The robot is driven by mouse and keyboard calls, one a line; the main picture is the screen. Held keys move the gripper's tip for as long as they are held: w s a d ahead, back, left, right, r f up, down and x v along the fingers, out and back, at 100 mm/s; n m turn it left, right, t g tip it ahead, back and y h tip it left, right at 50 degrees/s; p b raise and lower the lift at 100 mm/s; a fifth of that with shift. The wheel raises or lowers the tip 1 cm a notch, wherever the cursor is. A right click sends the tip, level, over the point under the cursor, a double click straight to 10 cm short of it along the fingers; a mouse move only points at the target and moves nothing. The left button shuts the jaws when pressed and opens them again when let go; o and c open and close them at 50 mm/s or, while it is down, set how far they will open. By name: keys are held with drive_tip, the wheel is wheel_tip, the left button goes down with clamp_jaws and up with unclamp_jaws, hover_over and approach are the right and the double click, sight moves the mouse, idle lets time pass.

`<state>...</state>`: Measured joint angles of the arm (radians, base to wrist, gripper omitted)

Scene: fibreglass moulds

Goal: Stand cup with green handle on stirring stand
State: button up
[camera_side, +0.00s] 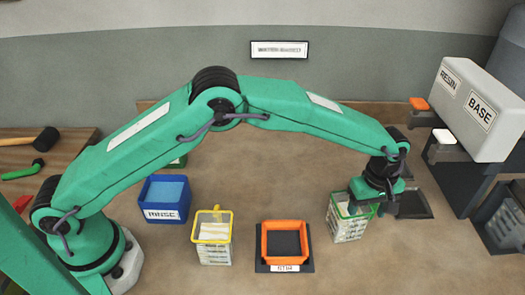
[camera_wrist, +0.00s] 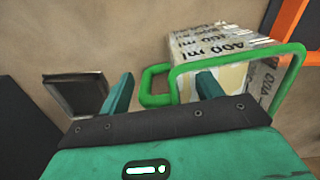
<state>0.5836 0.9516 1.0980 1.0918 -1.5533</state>
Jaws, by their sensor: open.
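The cup with the green handle (camera_side: 348,228) stands on the bench at right of centre in the side view, a pale printed cup with a green rim. In the wrist view the cup (camera_wrist: 222,45) is at upper right, and its green handle loop (camera_wrist: 153,98) shows between my two fingers. My gripper (camera_side: 368,207) is open at the cup's right side. In the wrist view my gripper (camera_wrist: 162,83) has its right finger overlapping the cup's opening; whether it is inside I cannot tell. The stirring stand (camera_side: 285,266), a dark base with an orange square frame, is empty, left of the cup.
A yellow-rimmed cup (camera_side: 213,245) and a blue rinse bin (camera_side: 165,205) stand left of the stand. A resin and base dispenser (camera_side: 478,105) is at right, with a dark square plate (camera_side: 414,205) near my gripper. A mallet (camera_side: 35,140) lies far left.

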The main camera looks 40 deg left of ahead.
drive_tip(key=shift+c, duration=0.3)
clamp_jaws()
drive_tip(key=shift+r, duration=0.15)
drive_tip(key=shift+r, duration=0.85)
wheel_tip(320, 180, up, 2)
drive_tip(key=shift+r, duration=0.1)
drive_tip(key=s+d+r, duration=0.5)
drive_tip(key=s+r, duration=0.2)
drive_tip(key=s, duration=0.3)
drive_tip(key=shift+s, duration=0.25)
